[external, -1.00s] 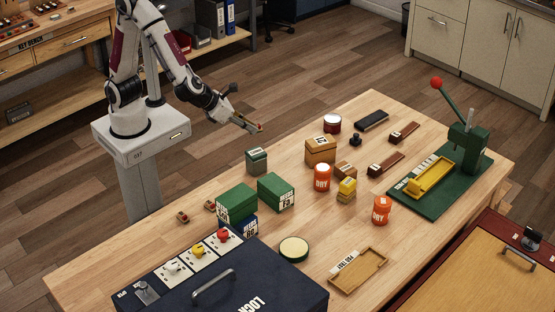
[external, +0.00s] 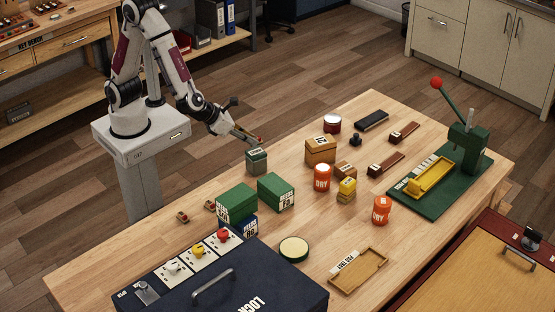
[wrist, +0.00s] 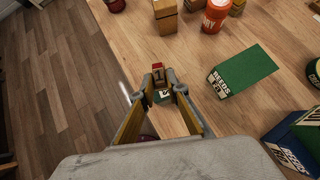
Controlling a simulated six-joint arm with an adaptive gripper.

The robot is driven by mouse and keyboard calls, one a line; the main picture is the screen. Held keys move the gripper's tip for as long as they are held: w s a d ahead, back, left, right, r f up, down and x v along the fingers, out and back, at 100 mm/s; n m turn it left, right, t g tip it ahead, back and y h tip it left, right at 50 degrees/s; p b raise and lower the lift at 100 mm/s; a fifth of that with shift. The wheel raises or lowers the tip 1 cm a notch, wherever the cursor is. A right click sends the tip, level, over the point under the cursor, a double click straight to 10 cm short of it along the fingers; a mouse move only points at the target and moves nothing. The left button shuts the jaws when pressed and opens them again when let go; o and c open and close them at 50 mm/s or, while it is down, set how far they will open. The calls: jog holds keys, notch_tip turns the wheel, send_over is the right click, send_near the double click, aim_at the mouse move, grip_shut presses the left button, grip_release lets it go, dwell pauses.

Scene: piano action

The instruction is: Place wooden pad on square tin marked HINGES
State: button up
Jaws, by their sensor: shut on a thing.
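My gripper (external: 257,141) is at the table's far left edge, shut on a small wooden pad with a red top (wrist: 158,73). The pad's near face carries a "1" in the wrist view, where my gripper (wrist: 160,88) points ahead. The square tin (external: 256,161) is grey-green with a white label too small to read. It stands upright on the table, directly below my gripper in the external view. In the wrist view the tin (wrist: 164,97) is mostly hidden behind the fingers and pad. I cannot tell the exact gap between pad and tin.
Green boxes (external: 275,191) stand in front of the tin, one marked REEDS in the wrist view (wrist: 240,72). A tan box (external: 320,150) and an orange jar (external: 322,177) stand to its right. Two small red-topped pieces (external: 182,216) lie left.

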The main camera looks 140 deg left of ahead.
jog(key=shift+f, duration=1.55)
jog(key=shift+f, duration=0.1)
jog(key=o, duration=0.8)
jog(key=shift+r, duration=0.2)
jog(key=shift+v, duration=5.95)
jog(key=shift+w, duration=0.1)
